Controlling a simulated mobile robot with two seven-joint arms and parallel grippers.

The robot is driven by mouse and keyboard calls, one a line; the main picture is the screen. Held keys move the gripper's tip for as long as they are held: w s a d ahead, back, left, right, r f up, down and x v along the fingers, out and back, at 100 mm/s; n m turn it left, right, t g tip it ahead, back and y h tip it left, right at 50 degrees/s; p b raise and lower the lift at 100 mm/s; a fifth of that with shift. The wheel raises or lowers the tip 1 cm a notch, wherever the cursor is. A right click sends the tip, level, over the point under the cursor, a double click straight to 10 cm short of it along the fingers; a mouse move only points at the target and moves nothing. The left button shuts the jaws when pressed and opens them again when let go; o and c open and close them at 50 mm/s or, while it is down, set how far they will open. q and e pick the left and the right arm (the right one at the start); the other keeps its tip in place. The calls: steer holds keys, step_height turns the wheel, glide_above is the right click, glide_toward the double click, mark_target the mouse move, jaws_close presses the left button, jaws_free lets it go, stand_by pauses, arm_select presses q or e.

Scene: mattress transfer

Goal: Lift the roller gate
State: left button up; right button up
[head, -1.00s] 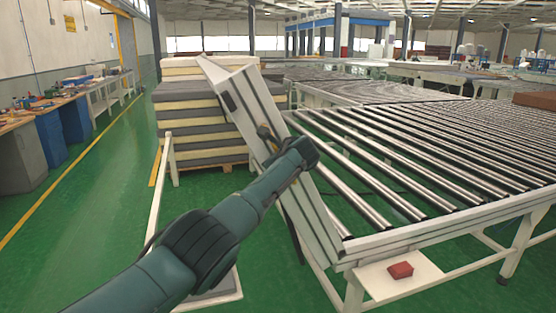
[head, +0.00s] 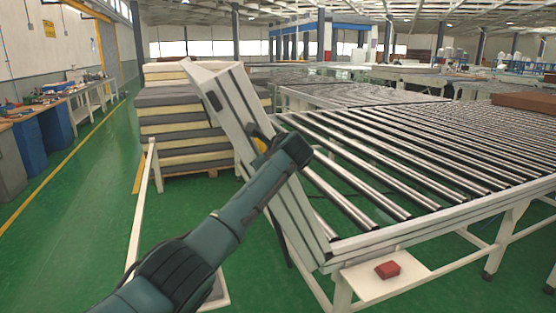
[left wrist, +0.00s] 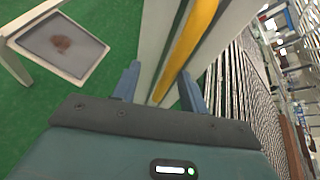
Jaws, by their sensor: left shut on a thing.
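The roller gate (head: 240,120) is a long white and grey framed panel. It stands tilted at the near left end of the roller conveyor, its upper end leaning left and its lower end at the conveyor's corner. My left gripper (head: 264,146) is at the gate's middle, where a bit of yellow shows. In the left wrist view, a yellow bar (left wrist: 186,48) on the gate runs between the two fingers of my left gripper (left wrist: 160,88), which is shut on it. My arm hides part of the gate. My right gripper is not in view.
The roller conveyor (head: 400,160) fills the right side. A red box (head: 387,270) lies on a white ledge (head: 410,276) at its near corner. Stacked mattresses (head: 168,122) stand behind the gate. A low white frame (head: 139,215) is at left. Green floor (head: 85,215) is clear further left.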

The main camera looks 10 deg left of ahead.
arm_select(q)
steer(key=b+v, duration=0.1)
steer(key=v, duration=0.8)
steer(key=shift+d+b, duration=0.2)
steer(key=shift+b, duration=0.2)
steer(key=shift+s, duration=0.1)
steer(key=s+d+f+n+h, duration=0.1)
steer(key=s+f+n+h, duration=0.15)
steer(key=f, duration=0.85)
steer(key=s+f+n+g+h, duration=0.15)
steer(key=s+f, duration=0.25)
steer(key=f, duration=0.7)
steer(key=s+d+f+n+h, duration=0.1)
steer(key=s+f+n+h, duration=0.25)
steer(key=f, duration=0.75)
steer(key=s+a+f+n+h, duration=0.1)
steer(key=s+f+n, duration=0.4)
steer(key=s+f, duration=0.55)
steer(key=s+a+n, duration=0.1)
steer(key=s+n, duration=0.3)
steer(key=s, duration=0.5)
steer(key=s+a+f+n+h, duration=0.1)
steer(key=s+n, duration=0.3)
steer(key=s, duration=0.5)
steer(key=shift+s+a+n+t, duration=0.25)
steer(key=shift+a+n+t, duration=0.1)
steer(key=shift+a, duration=0.4)
